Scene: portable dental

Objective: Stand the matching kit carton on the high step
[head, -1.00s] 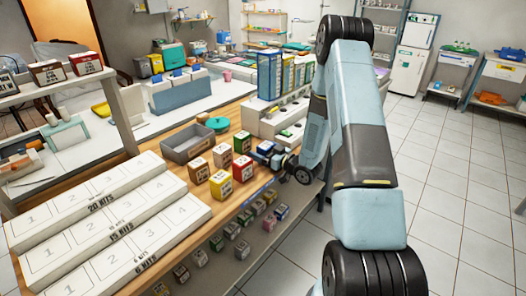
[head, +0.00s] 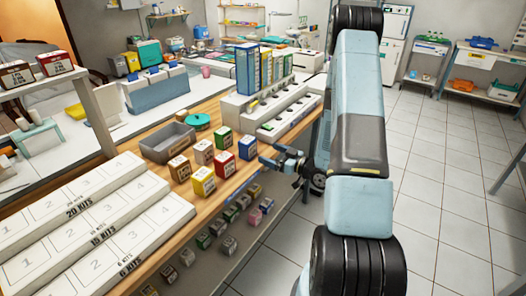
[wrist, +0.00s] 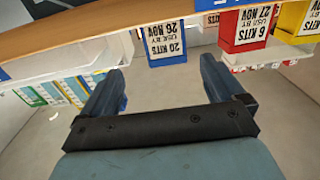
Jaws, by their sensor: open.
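A blue carton (head: 247,147) stands near the counter's front edge. In the wrist view the blue carton (wrist: 165,43) reads "20 KITS, USE BY 26 NOV", upside down. The stepped white stand (head: 128,213) is at the left; its back, highest step (head: 84,192) reads "20 KITS", the lower ones "15 KITS" and "6 KITS". The visible numbered spaces on the high step are empty. My gripper (head: 273,158) is open and empty, just off the counter edge, right of the blue carton. In the wrist view my gripper's fingers (wrist: 162,78) are spread, with the blue carton beyond them, apart.
Red (head: 224,164), yellow (head: 203,181), green (head: 224,138), white (head: 204,152) and brown (head: 179,168) cartons crowd beside the blue one. A grey bin (head: 167,143) stands behind. Several small cartons sit on a shelf below. Floor at right is clear.

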